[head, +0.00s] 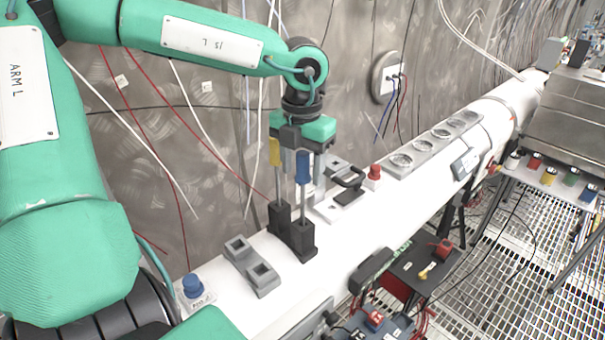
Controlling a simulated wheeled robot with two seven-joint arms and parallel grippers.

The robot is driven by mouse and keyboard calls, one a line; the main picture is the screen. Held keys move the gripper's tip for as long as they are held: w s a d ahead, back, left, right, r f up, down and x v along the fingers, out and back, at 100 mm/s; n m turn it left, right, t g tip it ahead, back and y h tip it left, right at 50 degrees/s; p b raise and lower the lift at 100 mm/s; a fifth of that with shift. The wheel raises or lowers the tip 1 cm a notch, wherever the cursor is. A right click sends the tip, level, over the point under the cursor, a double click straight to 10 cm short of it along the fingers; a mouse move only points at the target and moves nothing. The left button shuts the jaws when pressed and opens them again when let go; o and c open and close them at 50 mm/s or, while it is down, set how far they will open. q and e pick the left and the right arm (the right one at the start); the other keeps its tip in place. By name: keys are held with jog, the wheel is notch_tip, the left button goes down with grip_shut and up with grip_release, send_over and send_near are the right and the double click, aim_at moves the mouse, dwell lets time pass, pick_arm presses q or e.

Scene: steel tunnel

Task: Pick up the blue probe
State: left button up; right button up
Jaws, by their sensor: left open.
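The blue probe (303,168) has a blue grip on a thin metal shaft and stands upright in a black holder block (302,238) on the white bench. The yellow probe (275,152) stands upright just left of it in a second black block. My left gripper (304,165) points down from above, open, with its fingers around the blue probe's upper grip. I cannot tell whether either finger touches it. The top of the blue grip is hidden by the gripper. My right gripper is not in view.
A black-handled fixture (345,190) and a red button (374,173) stand to the right. Cables hang along the steel wall behind.

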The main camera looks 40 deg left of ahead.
pick_arm(q)
jog(key=shift+d+f, duration=0.1)
jog(key=shift+f, duration=0.2)
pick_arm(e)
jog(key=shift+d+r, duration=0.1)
pick_arm(q)
jog(key=shift+c, duration=0.4)
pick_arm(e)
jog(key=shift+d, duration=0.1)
pick_arm(q)
jog(key=c, duration=1)
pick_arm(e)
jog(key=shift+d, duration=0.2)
pick_arm(q)
jog(key=shift+r, duration=0.15)
